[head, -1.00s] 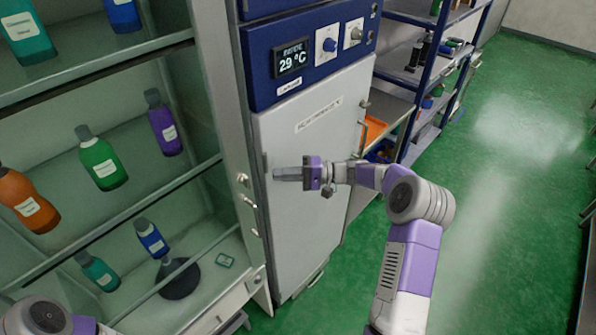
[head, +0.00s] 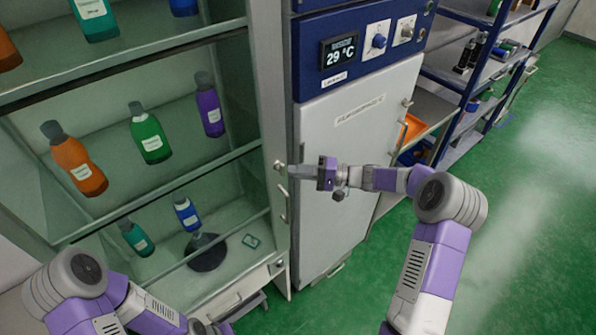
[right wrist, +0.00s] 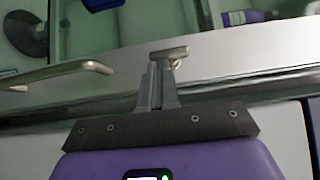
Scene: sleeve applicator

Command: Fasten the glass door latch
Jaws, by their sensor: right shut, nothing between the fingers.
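The glass-fronted cabinet (head: 265,110) stands at the left, with a pale metal frame strip at its right edge. A small metal latch (head: 279,166) sits on that strip, above a bar handle (head: 283,190). My right gripper (head: 293,171) is shut and empty, its fingertips pointing left at the latch. In the right wrist view, the shut fingers (right wrist: 160,72) reach the short latch bar (right wrist: 168,53); I cannot tell whether they touch. The bar handle (right wrist: 75,72) lies to their left. My left gripper (head: 208,328) is low at the bottom edge, mostly cut off.
Bottles, such as an orange one (head: 78,165) and a green one (head: 150,133), stand on the cabinet shelves. A blue and white oven (head: 352,125) stands right beside the cabinet. Blue shelving (head: 465,75) is farther right. Green floor (head: 535,220) is open at the right.

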